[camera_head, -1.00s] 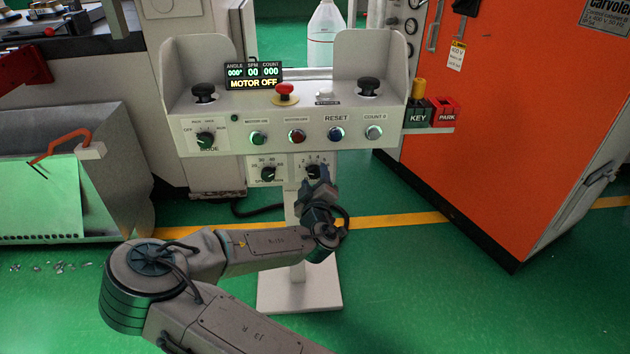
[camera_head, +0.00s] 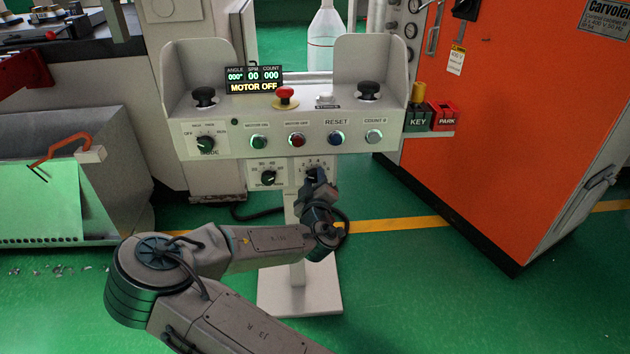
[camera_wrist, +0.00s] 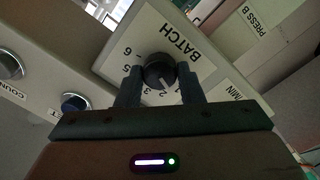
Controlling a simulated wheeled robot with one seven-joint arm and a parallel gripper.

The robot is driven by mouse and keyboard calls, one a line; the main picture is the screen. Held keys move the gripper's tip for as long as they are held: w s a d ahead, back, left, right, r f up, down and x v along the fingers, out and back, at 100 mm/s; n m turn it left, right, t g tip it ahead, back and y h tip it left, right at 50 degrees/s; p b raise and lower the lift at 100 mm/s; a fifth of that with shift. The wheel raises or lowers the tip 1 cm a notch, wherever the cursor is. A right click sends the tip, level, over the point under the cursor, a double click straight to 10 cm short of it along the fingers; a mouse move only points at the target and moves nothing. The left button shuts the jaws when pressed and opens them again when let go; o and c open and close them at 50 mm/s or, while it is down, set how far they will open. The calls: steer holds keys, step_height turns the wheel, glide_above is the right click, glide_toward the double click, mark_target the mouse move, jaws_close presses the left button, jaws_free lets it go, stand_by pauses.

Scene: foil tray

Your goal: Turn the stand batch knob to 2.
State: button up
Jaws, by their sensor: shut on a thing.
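The batch knob (camera_head: 311,173) is a black dial on the small white plate under the stand's control box. In the wrist view the black knob (camera_wrist: 159,70) sits beside the word BATCH, with numerals from 1 to 6 around it. Its pale pointer mark is on the side of the low numerals, near 1 and 2; the exact number is hard to tell. My gripper (camera_head: 318,180) is at the knob from the front. In the wrist view my gripper (camera_wrist: 160,82) has one dark finger on each side of the knob, shut on it. The fingers and wrist hide part of the dial.
A second black knob (camera_head: 268,178) is close by on the left. A row of push buttons, including the blue reset button (camera_head: 335,138), runs above. A red mushroom button (camera_head: 285,95) tops the box. An orange cabinet (camera_head: 520,120) stands right.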

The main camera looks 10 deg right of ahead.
steer(key=shift+m+b, duration=0.35)
steer(key=shift+m, duration=2.05)
steer(key=o, duration=1)
steer(key=s+a+r+p, duration=0.1)
steer(key=s+p, duration=0.4)
steer(key=s, duration=0.3)
steer(key=shift+s+a, duration=0.3)
steer(key=shift+a, duration=0.1)
steer(key=shift+s+p, duration=0.2)
steer(key=shift+p, duration=0.85)
